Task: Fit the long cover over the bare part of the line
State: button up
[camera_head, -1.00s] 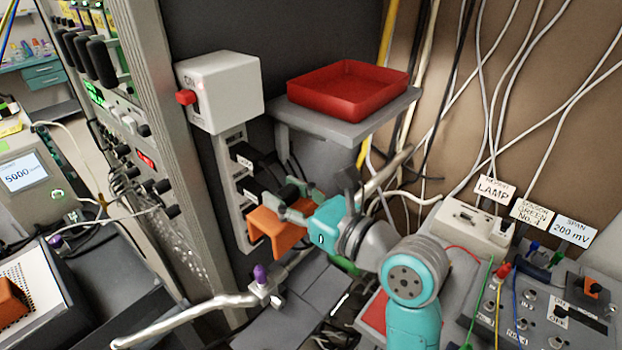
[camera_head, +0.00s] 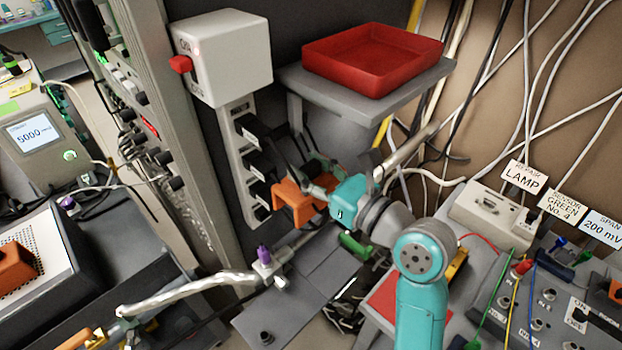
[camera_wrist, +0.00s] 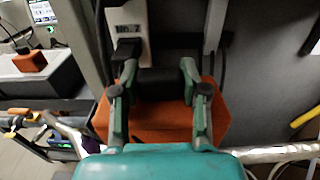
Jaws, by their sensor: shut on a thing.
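My gripper (camera_wrist: 160,88) is shut on the black grip (camera_wrist: 160,82) of a long orange cover (camera_wrist: 155,118). The cover also shows in the head view (camera_head: 291,205), held in the air in front of the dark cabinet side and above the line. The silver line (camera_head: 185,289) runs from the lower left to a purple-knobbed valve (camera_head: 263,256), then up to the right behind my gripper. Its stretch behind the cover and gripper is partly hidden. In the wrist view the line (camera_wrist: 280,153) passes below the cover at the right. I cannot tell their exact gap.
A power strip (camera_head: 232,150) with black plugs stands left of the cover, under a white switch box (camera_head: 220,58). A grey shelf (camera_head: 320,92) with a red tray (camera_head: 370,58) juts out above. Another orange block (camera_head: 17,268) sits at the left. Loose cables hang at the right.

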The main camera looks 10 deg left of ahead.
jog(key=shift+f, duration=1.45)
jog(key=shift+f, duration=5.3)
jog(key=o, duration=1.3)
jog(key=shift+o, duration=0.2)
jog(key=shift+s+d, duration=0.1)
jog(key=v, duration=1.1)
jog(key=shift+s+d, duration=0.3)
